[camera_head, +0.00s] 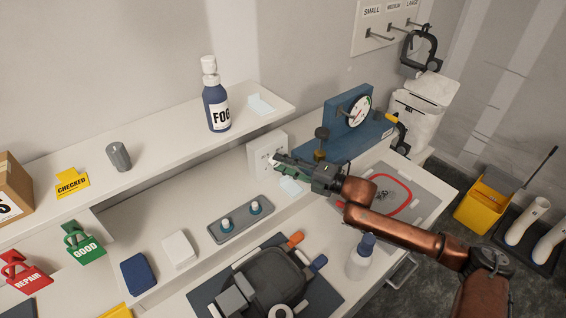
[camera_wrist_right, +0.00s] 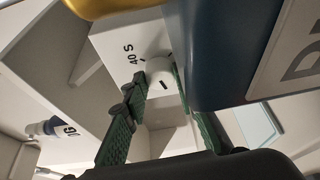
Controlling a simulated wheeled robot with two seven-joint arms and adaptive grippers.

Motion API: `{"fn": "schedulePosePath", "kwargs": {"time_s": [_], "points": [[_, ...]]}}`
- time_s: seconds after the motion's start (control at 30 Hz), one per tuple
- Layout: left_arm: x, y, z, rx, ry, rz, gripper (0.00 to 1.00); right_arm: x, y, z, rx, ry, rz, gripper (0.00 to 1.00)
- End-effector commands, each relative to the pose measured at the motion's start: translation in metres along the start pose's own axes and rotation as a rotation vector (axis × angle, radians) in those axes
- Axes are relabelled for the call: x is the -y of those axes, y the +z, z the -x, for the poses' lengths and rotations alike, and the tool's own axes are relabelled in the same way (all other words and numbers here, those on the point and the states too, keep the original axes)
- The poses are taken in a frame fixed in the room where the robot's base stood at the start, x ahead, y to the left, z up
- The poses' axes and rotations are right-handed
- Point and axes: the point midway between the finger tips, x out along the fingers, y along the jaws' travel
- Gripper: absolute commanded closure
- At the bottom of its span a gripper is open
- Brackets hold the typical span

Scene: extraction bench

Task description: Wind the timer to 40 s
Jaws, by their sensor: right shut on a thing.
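The timer (camera_head: 257,155) is a white box standing on the bench under the shelf's right end. In the right wrist view its pale face (camera_wrist_right: 117,45) carries a "40 S" mark, with a round white knob (camera_wrist_right: 164,84) below it. The knob shows a short dark mark. My right gripper (camera_head: 279,162) reaches the front of the timer from the right. In the wrist view its green fingers (camera_wrist_right: 160,88) are either side of the knob, shut on it. The knob is hidden by the gripper in the head view. My left gripper is not in view.
A blue stand with a round gauge (camera_head: 358,111) rises close beside my right gripper, and its dark blue side fills the wrist view's right. A grey tray (camera_head: 225,238) with two small fittings lies in front.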

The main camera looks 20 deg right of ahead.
Motion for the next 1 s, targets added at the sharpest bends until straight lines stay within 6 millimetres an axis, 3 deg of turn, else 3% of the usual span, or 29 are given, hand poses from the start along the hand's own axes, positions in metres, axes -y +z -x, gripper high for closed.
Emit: {"fn": "schedulePosePath", "kwargs": {"time_s": [0.73, 0.77, 1.0], "points": [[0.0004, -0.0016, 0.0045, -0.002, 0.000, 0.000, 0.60, 0.0028, 0.0010, 0.0003, 0.003, 0.037, -0.098, 0.99], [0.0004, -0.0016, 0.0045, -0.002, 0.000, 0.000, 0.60, 0.0029, 0.0010, 0.0003, 0.003, 0.037, -0.097, 0.73], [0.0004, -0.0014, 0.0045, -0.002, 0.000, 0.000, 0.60, 0.0024, 0.0006, 0.0002, 0.002, 0.038, -0.097, 0.57]]}}
